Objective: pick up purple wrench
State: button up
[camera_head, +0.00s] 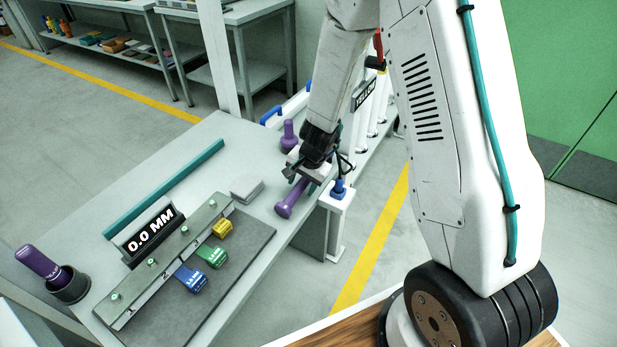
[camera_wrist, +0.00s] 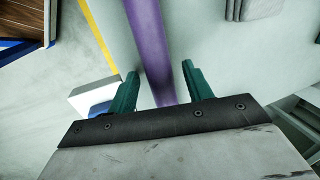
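A purple tool with a long handle and a rounded end, which I take for the purple wrench (camera_head: 290,200), lies on the grey bench near its right edge. My gripper (camera_head: 306,175) is over its far part and hides that part in the head view. In the wrist view the purple bar (camera_wrist: 149,45) runs lengthwise between the two green fingers of my gripper (camera_wrist: 160,72). The fingers are apart, one on each side of the bar, with clear gaps. I cannot tell whether they are down around it or still above it.
Another purple object (camera_head: 289,136) stands behind my gripper. A purple-handled item (camera_head: 40,263) sits in a black cup at left. A white post with a blue top (camera_head: 339,190) is close right of my gripper. A grey block (camera_head: 247,190) and a gauge fixture (camera_head: 165,262) are to the left.

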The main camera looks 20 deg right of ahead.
grip_shut()
jog(key=shift+r, duration=0.15)
